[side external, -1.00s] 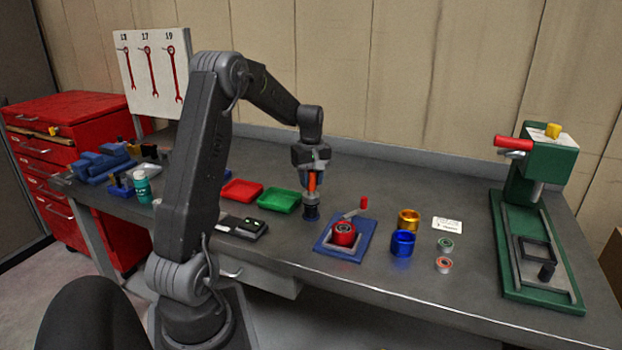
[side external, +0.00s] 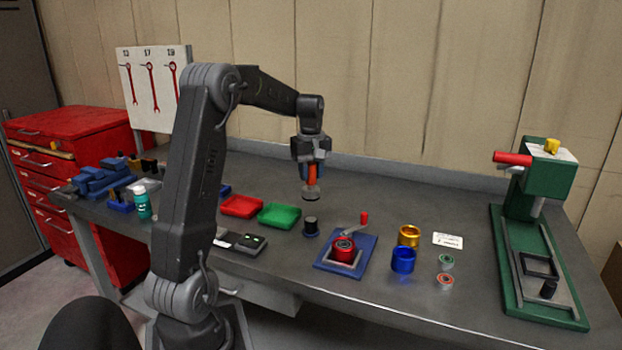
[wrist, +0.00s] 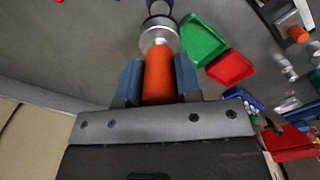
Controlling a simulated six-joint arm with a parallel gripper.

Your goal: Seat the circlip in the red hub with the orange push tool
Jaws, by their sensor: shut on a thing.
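My gripper (side external: 312,170) is shut on the orange push tool (side external: 312,175), with its wide grey round end pointing down. The orange handle (wrist: 159,76) sits between my two blue fingers in the wrist view. The tool hangs above a small black post (side external: 310,224) on a blue base, apart from it. The red hub (side external: 343,248) sits in a blue fixture (side external: 360,262) to the right of the tool, and a crank with a red knob (side external: 364,217) is beside it. A ring shows in the top of the hub, but I cannot tell whether it is the circlip.
A green tray (side external: 279,215) and a red tray (side external: 241,206) lie left of the post. Gold (side external: 409,235) and blue (side external: 403,260) hubs and two small bearings stand right of the fixture. A green press (side external: 545,185) stands far right.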

